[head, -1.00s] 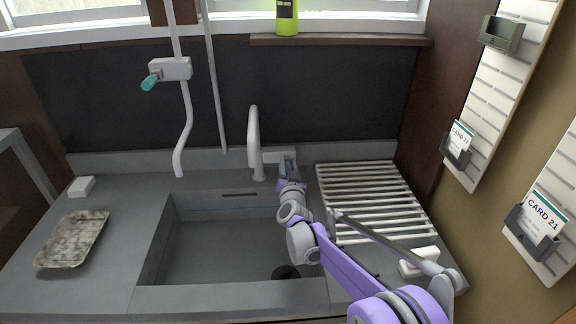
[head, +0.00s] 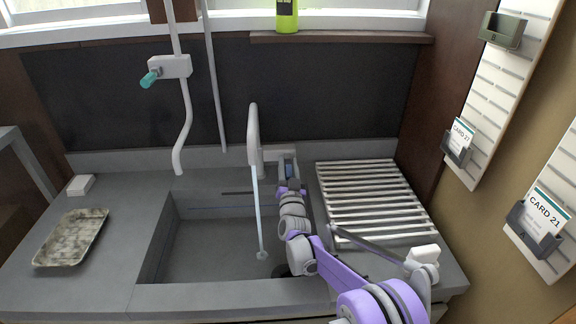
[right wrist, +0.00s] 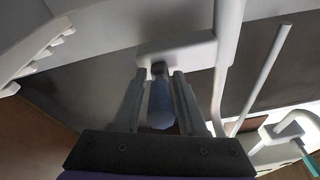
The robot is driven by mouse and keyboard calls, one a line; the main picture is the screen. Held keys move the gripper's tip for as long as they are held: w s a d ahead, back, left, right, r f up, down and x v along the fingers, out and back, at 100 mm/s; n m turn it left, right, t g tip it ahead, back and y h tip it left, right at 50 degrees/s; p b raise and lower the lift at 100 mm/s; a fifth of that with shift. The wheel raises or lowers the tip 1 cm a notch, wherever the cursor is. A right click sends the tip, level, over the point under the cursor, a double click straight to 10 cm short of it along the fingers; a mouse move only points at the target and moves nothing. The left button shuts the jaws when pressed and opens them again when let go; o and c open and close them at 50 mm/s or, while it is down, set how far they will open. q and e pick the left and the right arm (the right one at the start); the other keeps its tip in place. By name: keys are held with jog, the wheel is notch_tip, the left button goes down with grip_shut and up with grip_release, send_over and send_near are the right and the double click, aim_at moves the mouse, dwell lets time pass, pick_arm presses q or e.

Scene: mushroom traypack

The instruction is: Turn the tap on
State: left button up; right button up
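The white tap (head: 254,135) stands at the back of the sink (head: 205,235). A thin stream of water (head: 258,215) runs from its spout down to the basin floor. My right gripper (head: 287,165) is at the tap's side body, right of the spout. In the right wrist view the gripper's two fingers (right wrist: 160,85) stand apart on either side of the blue-grey tap lever (right wrist: 160,105), with narrow gaps showing. The white tap body (right wrist: 180,50) is just beyond the fingertips. My left gripper is not in view.
A ribbed drying rack (head: 365,190) lies right of the sink, partly behind my right arm. A mottled tray (head: 70,238) and a small white block (head: 80,185) lie on the left counter. A wall pipe with a teal-handled valve (head: 170,68) hangs behind. A green bottle (head: 287,16) stands on the ledge.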

aim_at(288, 164)
jog(key=shift+o, duration=0.7)
notch_tip(288, 164, up, 10)
jog(key=shift+r+p, duration=0.1)
jog(key=shift+p, duration=0.5)
